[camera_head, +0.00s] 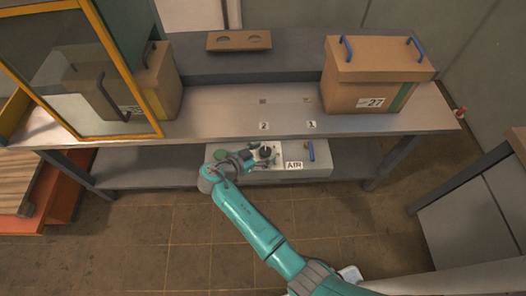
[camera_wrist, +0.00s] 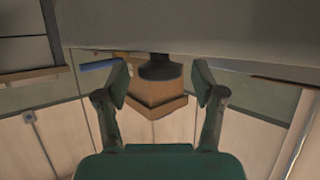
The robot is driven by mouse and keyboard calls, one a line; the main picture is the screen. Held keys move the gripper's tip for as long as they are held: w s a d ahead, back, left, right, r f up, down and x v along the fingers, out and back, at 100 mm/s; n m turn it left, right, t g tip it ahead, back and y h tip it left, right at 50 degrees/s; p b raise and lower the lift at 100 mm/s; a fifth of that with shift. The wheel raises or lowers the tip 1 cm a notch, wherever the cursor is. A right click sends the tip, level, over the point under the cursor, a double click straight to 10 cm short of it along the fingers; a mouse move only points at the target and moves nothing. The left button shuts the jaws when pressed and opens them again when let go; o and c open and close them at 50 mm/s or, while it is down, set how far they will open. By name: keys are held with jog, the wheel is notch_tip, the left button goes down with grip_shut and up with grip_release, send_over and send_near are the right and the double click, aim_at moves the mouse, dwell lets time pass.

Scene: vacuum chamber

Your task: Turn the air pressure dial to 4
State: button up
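The pale air box (camera_head: 320,168) with an AIR label (camera_head: 294,165) sits under the front of the bench. A blue lever (camera_head: 311,151) stands on its right part. A dark round knob, seemingly the dial (camera_head: 266,151), is at its left part beside my gripper (camera_head: 257,154). In the wrist view the dark dial (camera_wrist: 159,67) shows against the pale box surface (camera_wrist: 200,35), beyond and between the fingertips of my gripper (camera_wrist: 160,84). The fingers are open, with gaps on both sides of the dial. The dial's numbers and pointer cannot be read.
The metal bench (camera_head: 220,110) overhangs behind the air box. A cardboard box (camera_head: 375,80) marked 27 stands on it at right. A yellow-framed glass door (camera_head: 80,75) is at left. A grey table (camera_head: 470,215) is at right. The brown floor (camera_head: 180,235) in front is largely clear.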

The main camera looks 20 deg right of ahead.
jog(key=v, duration=1.2)
